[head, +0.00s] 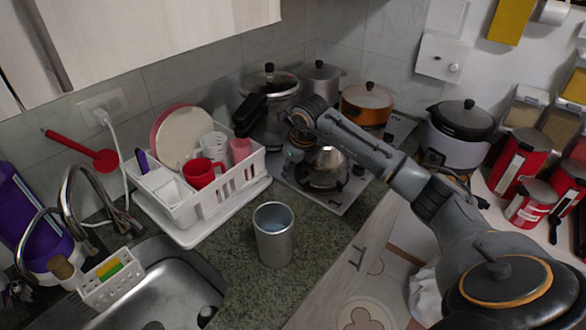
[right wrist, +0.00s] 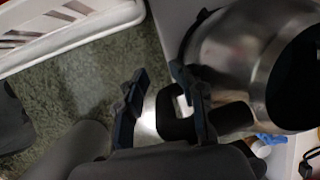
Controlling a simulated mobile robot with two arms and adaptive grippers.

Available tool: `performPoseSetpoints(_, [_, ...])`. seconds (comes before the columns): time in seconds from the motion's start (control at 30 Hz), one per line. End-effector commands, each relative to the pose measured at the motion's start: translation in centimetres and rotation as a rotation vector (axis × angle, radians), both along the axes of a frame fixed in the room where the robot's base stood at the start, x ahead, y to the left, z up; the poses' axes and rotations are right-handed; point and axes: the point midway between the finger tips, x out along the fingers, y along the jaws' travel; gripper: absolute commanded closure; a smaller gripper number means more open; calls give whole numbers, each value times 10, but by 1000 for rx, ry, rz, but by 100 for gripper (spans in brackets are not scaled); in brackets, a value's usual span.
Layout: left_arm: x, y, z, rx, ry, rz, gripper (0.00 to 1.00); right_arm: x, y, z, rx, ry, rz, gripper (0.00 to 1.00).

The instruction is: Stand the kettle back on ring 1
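The silver kettle (head: 325,172) is at the front of the grey hob plate (head: 347,204), beside the mark 1. I cannot tell whether its base rests on the ring, which is hidden. My right gripper (head: 297,140) is at the kettle's left side, partly hidden by my arm. In the right wrist view the kettle's steel body (right wrist: 228,62) fills the upper right. Its black handle (right wrist: 177,124) lies between the open fingers of my right gripper (right wrist: 162,100), close to the right finger, with a gap to the left one. My left gripper is not in view.
A steel tumbler (head: 274,245) stands on the counter in front. A white dish rack (head: 205,222) is to the left. A large pot (head: 271,110) and an orange pot (head: 366,105) stand behind. A rice cooker (head: 458,145) is to the right.

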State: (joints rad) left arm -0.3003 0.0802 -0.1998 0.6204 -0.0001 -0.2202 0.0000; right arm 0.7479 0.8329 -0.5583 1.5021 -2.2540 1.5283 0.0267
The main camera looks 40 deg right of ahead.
Motion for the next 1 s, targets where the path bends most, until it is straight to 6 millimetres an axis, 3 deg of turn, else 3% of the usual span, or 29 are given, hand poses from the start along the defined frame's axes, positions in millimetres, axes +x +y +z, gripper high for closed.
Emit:
performPoseSetpoints(0.27, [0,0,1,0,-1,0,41,0,0,1,0,0,0,61])
performPoseSetpoints(0.43, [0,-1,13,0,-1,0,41,0,0,15,0,-1,0,61])
performPoseSetpoints(0.47, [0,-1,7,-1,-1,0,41,-1,-1,16,-1,-3,0,61])
performPoseSetpoints(0.8, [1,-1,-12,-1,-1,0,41,-25,1,85,-2,-7,-1,61])
performPoseSetpoints(1.0, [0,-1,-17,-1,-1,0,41,-35,3,114,0,-2,0,61])
